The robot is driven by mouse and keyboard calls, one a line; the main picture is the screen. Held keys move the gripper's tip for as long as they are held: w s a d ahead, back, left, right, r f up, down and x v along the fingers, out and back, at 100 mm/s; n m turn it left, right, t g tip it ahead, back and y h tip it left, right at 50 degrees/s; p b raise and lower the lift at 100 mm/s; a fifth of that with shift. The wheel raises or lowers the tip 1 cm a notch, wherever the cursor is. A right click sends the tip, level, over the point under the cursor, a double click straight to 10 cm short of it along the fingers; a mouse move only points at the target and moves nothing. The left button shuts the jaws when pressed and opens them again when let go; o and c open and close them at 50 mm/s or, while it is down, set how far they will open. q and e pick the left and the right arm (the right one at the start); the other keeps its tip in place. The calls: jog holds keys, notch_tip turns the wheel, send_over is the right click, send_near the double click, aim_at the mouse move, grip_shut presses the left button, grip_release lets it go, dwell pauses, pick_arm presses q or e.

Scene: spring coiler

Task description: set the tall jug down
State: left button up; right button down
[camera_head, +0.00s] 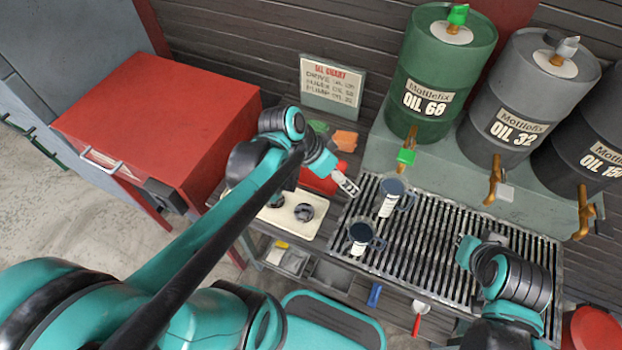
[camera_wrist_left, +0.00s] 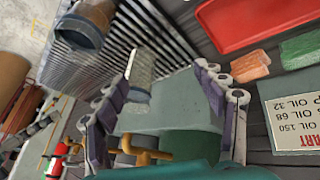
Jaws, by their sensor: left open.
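The tall jug (camera_head: 392,187), dark inside with a pale scale strip, stands upright on the slatted grate (camera_head: 420,250) below the green drum's tap. My left gripper (camera_head: 346,184) is open and empty, just left of this jug and apart from it. In the left wrist view a pale jug (camera_wrist_left: 141,66) shows beyond and between the spread fingers (camera_wrist_left: 163,82). A second, shorter-looking jug (camera_head: 361,233) stands on the grate nearer the front. My right gripper (camera_head: 466,246) is over the grate's right part; its fingers are too small to judge.
Green (camera_head: 440,70), grey (camera_head: 528,95) and dark (camera_head: 590,150) oil drums with taps stand behind the grate. A cream tray (camera_head: 275,228) with dark round parts and a red tray (camera_head: 322,180) lie left. The middle of the grate is clear.

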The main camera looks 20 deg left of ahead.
pick_arm(q)
jog(key=s+a+r+n+t+y, duration=0.2)
jog(key=s+a+n+t+y, duration=0.1)
jog(key=s+a+n+y, duration=0.1)
jog(key=shift+s+a+r+n+t+y, duration=0.35)
jog(key=shift+s+a+n, duration=0.25)
jog(key=shift+a+n, duration=0.2)
